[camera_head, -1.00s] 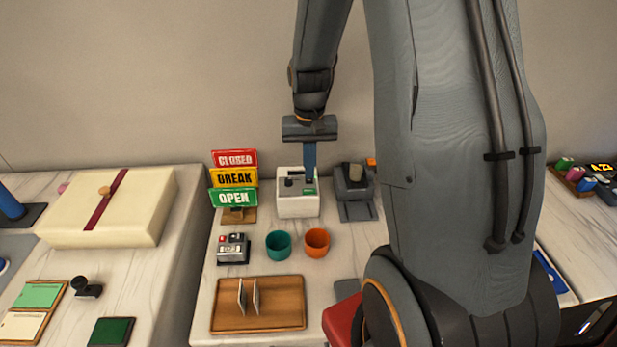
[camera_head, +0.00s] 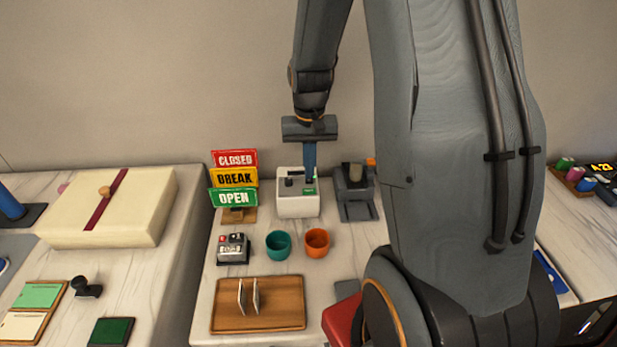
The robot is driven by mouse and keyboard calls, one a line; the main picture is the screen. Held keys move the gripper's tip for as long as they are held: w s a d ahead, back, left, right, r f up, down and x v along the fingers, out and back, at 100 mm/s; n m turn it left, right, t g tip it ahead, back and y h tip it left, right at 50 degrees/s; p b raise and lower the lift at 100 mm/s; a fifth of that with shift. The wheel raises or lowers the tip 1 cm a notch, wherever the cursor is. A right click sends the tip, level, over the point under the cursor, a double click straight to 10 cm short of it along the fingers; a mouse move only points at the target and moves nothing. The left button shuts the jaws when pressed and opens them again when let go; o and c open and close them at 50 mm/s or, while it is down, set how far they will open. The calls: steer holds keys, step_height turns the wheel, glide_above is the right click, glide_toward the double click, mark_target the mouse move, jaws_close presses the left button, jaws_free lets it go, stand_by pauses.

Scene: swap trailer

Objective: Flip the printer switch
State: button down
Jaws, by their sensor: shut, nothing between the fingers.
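A small white box-shaped machine (camera_head: 297,207), which looks like the printer, stands at the back of the middle table. It has a dark knob or switch on the left of its top and a green patch on its front right. My gripper (camera_head: 310,179) points down with its blue fingers shut and empty. The fingertips are at the right part of the machine's top, beside the dark part. I cannot tell whether they touch it. The fingers hide part of the top, and the switch's position is too small to make out.
CLOSED, BREAK and OPEN signs (camera_head: 234,179) stand left of the machine, a dark grey device (camera_head: 355,190) right. In front are a teal cup (camera_head: 278,245), an orange cup (camera_head: 317,242), a small button box (camera_head: 233,249) and a wooden tray (camera_head: 284,318).

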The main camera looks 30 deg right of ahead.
steer(key=shift+f+b, duration=0.35)
steer(key=shift+f, duration=0.4)
stand_by(0.5)
steer(key=shift+r, duration=0.1)
step_height(320, 180, up, 7)
steer(key=p, duration=0.5)
steer(key=shift+p, duration=0.4)
stand_by(0.3)
steer(key=s+a+r+n+b, duration=0.1)
steer(key=s+a+n, duration=0.1)
steer(key=s+a, duration=0.3)
steer(key=s+a+r+n+t+b, duration=0.1)
steer(key=s+a+r+n+b, duration=0.1)
steer(key=s+a, duration=0.3)
steer(key=s, duration=0.4)
steer(key=shift+a+r+n, duration=0.2)
steer(key=shift+n, duration=0.1)
